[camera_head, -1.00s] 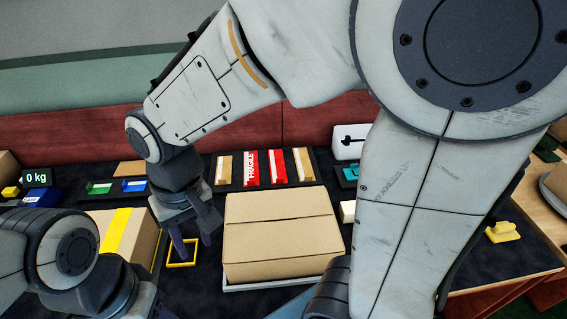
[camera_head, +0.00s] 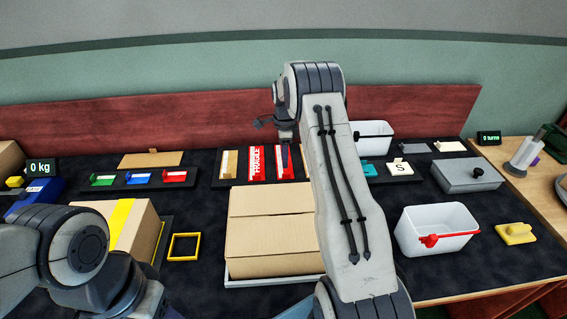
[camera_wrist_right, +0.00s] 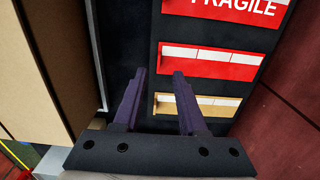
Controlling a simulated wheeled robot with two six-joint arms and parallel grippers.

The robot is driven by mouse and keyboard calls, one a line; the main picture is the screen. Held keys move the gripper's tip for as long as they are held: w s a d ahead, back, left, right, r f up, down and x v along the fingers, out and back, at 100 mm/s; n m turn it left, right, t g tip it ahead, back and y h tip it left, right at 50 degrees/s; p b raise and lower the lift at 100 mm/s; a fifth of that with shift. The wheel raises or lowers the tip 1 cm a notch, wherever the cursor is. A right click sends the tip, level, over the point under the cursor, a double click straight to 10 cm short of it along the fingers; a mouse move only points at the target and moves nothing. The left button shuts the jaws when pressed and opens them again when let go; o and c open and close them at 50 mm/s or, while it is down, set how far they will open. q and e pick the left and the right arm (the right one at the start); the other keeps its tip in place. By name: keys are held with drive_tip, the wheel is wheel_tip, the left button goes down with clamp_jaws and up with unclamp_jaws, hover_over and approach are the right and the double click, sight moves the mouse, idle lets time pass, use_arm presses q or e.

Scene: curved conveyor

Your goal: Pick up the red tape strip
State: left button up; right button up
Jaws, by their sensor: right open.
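The plain red tape strip (camera_head: 282,165) with a white band lies on a dark tray (camera_head: 240,184), beside the red FRAGILE strip (camera_head: 257,163). In the right wrist view the red strip (camera_wrist_right: 215,64) lies between the FRAGILE strip (camera_wrist_right: 235,10) and a tan strip (camera_wrist_right: 205,105). My right gripper (camera_wrist_right: 159,75) is open and empty, its fingertips pointing at the tray just left of the red strip in that view. In the head view my right gripper (camera_head: 285,150) is over the strips, and my arm hides part of them. My left arm shows at lower left, its fingers out of frame.
A cardboard box (camera_head: 270,235) stands in front of the strips. Another box with yellow tape (camera_head: 125,222) is at left, beside a yellow square frame (camera_head: 184,246). White bins (camera_head: 437,228) stand at right. A red-brown wall panel (camera_head: 200,115) runs behind.

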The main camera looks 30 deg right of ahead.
sight(286, 171)
drive_tip(key=f, duration=0.3)
drive_tip(key=f+p, duration=0.1)
drive_tip(key=f, duration=0.2)
drive_tip(key=shift+s+d+f, duration=0.1)
drive_tip(key=shift+d+f, duration=0.1)
drive_tip(key=shift+f, duration=0.05)
drive_tip(key=shift+c, duration=0.3)
clamp_jaws()
